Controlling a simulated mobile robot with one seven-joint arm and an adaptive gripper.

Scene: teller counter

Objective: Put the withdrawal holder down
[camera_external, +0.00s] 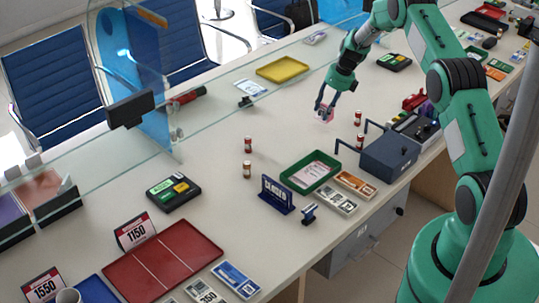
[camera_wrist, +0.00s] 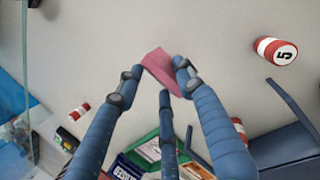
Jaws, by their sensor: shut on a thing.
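My gripper (camera_external: 325,104) is over the far part of the counter, its blue fingers pointing down. It is shut on a small pink piece, the withdrawal holder (camera_external: 324,115), which shows between and below the fingertips. In the wrist view the pink holder (camera_wrist: 160,62) sits tilted between the fingertips of my gripper (camera_wrist: 155,82). No writing on it can be read. In the external view it is low, close to the counter top (camera_external: 225,110); I cannot tell whether it touches.
Red and white rolls (camera_external: 357,118) stand to the right of my gripper, near a dark blue box (camera_external: 390,157) with a raised handle. A green tray (camera_external: 310,171) lies nearer the front edge. A yellow tray (camera_external: 282,69) lies behind.

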